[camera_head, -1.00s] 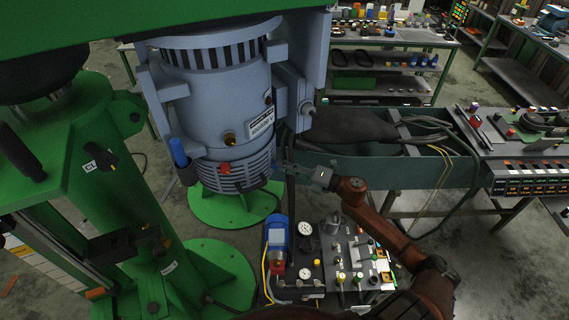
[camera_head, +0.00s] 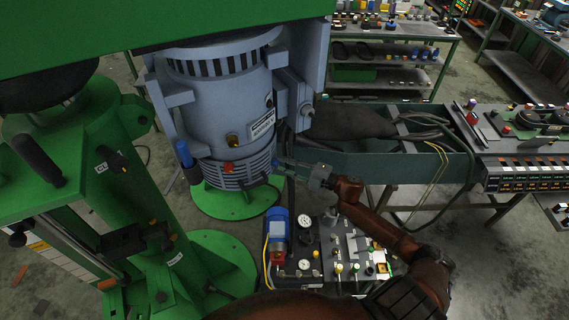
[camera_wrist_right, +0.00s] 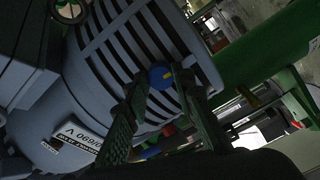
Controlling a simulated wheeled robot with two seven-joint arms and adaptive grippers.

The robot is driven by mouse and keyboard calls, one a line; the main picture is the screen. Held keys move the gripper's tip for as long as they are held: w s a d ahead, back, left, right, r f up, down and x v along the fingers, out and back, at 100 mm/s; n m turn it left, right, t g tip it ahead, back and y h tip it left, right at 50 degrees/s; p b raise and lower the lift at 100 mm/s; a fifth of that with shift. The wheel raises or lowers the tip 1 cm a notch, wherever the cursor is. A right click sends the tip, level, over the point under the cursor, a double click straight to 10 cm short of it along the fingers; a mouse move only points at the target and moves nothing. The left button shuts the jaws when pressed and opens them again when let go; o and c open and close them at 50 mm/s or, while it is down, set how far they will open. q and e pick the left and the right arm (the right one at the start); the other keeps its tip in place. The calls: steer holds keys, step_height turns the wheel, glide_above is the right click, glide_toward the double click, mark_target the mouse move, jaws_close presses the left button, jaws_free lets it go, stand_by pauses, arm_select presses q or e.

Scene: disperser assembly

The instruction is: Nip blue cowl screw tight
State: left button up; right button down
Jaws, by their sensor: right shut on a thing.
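The blue cowl screw (camera_wrist_right: 160,77) is a round blue head on the ribbed cowl of the grey-blue motor (camera_head: 218,105). In the right wrist view it sits between the dark fingertips of my right gripper (camera_wrist_right: 158,80), which are shut on it. An orange-yellow mark shows on its face. In the head view my right gripper (camera_head: 284,163) reaches the lower right side of the motor cowl (camera_head: 235,172) from the right. The screw is hardly visible there. My left gripper is not in view.
A green stand (camera_head: 130,195) fills the left side. A red knob (camera_head: 229,168) and a blue handle (camera_head: 184,153) are on the motor's front and left. Below is a panel with gauges and a blue pump (camera_head: 279,229). A dark green bench (camera_head: 375,165) stands behind my right arm.

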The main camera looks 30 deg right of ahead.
steer(key=shift+r, duration=0.2)
stand_by(0.4)
steer(key=c, duration=1.7)
jaws_free()
steer(key=shift+o, duration=0.4)
steer(key=shift+f, duration=0.1)
steer(key=v, duration=1.2)
